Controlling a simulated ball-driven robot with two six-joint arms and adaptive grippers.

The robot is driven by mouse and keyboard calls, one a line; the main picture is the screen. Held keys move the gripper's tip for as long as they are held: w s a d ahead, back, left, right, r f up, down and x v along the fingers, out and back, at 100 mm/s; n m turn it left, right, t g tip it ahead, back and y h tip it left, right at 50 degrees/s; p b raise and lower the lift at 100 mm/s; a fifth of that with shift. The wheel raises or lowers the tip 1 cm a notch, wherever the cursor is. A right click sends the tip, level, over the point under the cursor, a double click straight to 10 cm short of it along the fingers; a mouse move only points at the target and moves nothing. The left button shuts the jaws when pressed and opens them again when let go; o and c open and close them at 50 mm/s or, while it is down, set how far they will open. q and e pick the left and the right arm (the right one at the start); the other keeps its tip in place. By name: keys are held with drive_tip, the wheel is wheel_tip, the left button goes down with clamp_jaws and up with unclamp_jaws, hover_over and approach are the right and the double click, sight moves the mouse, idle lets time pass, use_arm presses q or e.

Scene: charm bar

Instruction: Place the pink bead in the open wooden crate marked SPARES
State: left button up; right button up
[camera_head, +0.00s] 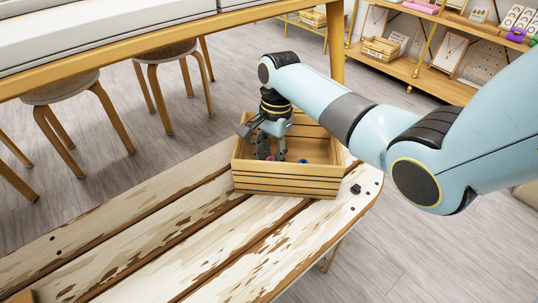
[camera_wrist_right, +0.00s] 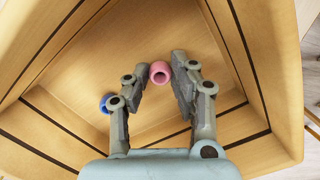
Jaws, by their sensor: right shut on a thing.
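The open wooden crate (camera_head: 286,184) stands at the far end of the worn plank table; no SPARES lettering is readable on it. My right gripper (camera_head: 268,153) reaches down inside the crate with its fingers below the rim. In the right wrist view, my right gripper (camera_wrist_right: 161,68) is shut on the pink bead (camera_wrist_right: 159,73), which is held between the fingertips. The crate's wooden floor and slatted walls (camera_wrist_right: 58,112) surround the fingers. Whether the bead touches the floor cannot be told. My left gripper is not in view.
A blue bead (camera_wrist_right: 106,103) lies in the crate; it also shows in the head view (camera_head: 303,160). A small dark piece (camera_head: 355,189) is on the table (camera_head: 190,240) right of the crate. Stools stand left, and display shelves stand behind at the right.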

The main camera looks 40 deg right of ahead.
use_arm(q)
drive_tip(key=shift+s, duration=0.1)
use_arm(e)
drive_tip(key=o, duration=0.8)
use_arm(q)
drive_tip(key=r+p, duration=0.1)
drive_tip(key=p, duration=0.1)
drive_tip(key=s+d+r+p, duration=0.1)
drive_tip(key=p, duration=0.1)
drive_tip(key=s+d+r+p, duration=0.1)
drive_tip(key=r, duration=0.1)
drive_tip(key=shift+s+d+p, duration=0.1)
drive_tip(key=shift+p, duration=0.3)
use_arm(e)
wheel_tip(320, 180, up, 12)
drive_tip(key=d, duration=0.1)
drive_tip(key=shift+w+d, duration=0.2)
drive_tip(key=shift+w, duration=0.05)
drive_tip(key=shift+r, duration=0.1)
